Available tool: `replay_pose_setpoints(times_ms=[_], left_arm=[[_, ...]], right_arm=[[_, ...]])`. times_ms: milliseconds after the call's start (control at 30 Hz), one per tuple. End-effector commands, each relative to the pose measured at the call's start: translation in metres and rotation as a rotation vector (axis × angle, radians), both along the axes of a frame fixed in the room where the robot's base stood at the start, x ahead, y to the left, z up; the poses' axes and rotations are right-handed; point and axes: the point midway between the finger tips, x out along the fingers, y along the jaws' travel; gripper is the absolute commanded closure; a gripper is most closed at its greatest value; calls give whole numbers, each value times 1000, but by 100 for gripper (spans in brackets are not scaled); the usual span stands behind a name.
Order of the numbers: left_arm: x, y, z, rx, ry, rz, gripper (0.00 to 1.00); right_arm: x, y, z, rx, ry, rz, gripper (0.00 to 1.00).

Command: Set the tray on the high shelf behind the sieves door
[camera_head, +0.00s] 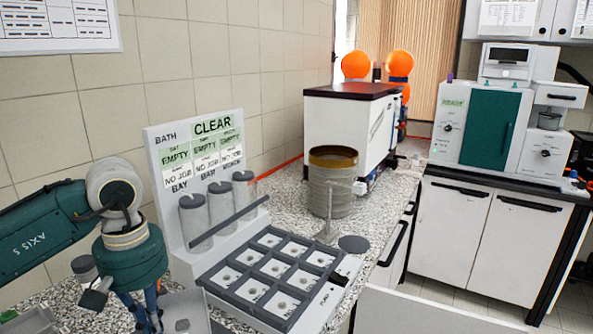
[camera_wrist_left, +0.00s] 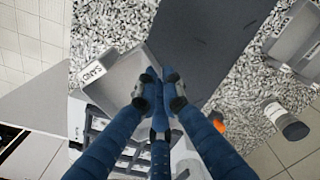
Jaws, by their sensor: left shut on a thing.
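My left gripper (camera_head: 152,318) is low at the left of the head view, over the near end of the counter. A grey tray (camera_head: 190,312) is beside its fingers, partly cut off by the bottom edge. In the left wrist view the blue fingers (camera_wrist_left: 160,92) are closed together on the right edge of the tray (camera_wrist_left: 125,72), which has a white label at its upper left. White cupboard doors with black handles (camera_head: 455,235) are shut under the bench at right. No door marked for sieves and no open high shelf can be made out. My right gripper is not in view.
A bay rack (camera_head: 330,292) with grey cells and a "CLEAR" board stands beside the arm. A stack of round sieves (camera_head: 333,182) and a white box with a dark top (camera_head: 350,95) stand farther along the speckled counter. A green-fronted machine (camera_head: 487,125) is at right.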

Motion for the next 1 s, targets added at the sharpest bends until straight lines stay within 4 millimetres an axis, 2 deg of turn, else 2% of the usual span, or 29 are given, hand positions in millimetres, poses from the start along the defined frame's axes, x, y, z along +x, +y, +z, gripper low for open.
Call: replay_pose_setpoints(times_ms=[33,200,433,633,1000], left_arm=[[-12,-9,-13,2,4,-55,100],[-52,-38,-47,0,2,-221,100],[-93,-61,-72,-1,1,-362,100],[-106,-67,-78,-2,0,-402,100],[-105,-67,-78,0,-2,-401,100]], right_arm=[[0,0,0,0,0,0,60],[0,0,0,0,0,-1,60],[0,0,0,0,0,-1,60],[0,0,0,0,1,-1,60],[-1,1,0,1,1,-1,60]])
